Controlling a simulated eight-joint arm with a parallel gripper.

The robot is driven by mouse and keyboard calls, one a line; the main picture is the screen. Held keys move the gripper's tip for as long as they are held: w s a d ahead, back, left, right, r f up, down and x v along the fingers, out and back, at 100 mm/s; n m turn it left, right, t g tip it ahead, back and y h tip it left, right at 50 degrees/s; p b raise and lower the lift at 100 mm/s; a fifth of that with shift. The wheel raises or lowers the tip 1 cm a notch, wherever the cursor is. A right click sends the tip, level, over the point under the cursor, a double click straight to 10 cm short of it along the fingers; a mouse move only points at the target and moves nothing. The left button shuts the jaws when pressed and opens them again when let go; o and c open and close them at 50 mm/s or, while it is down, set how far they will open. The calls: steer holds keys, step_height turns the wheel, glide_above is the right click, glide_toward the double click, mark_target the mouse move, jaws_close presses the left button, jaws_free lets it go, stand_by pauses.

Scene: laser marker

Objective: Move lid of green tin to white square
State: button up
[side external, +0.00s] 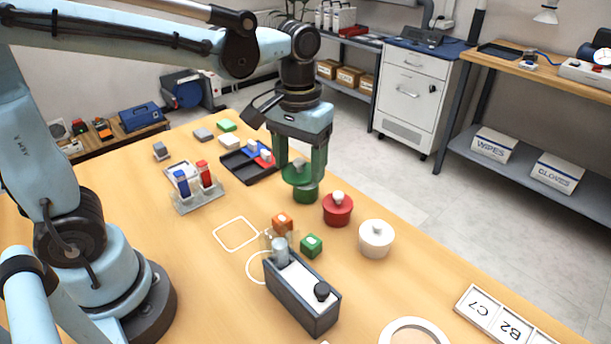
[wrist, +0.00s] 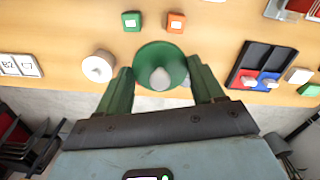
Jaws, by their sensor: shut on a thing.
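The green lid (side external: 297,176) has a pale grey knob and sits between the green fingers of my gripper (side external: 300,168). In the wrist view the lid (wrist: 160,58) shows from above, with one finger at each side of its rim. My gripper is shut on the lid. The green tin (side external: 305,194) stands on the table directly below; I cannot tell how large any gap between lid and tin is. The white square (side external: 236,233) is an empty outline on the wooden table, to the left and nearer the camera. It is not visible in the wrist view.
A red tin (side external: 338,209) and a white tin (side external: 375,239) stand right of the green tin. An orange block (side external: 282,222), a green block (side external: 311,245) and a dark device (side external: 302,292) are near the square. A vial rack (side external: 197,199) and dark tray (side external: 240,171) stand left.

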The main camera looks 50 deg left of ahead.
glide_above(236, 233)
step_height(236, 233, down, 4)
steer(key=shift+f, duration=5)
steer(key=shift+f, duration=0.1)
steer(key=o, duration=1)
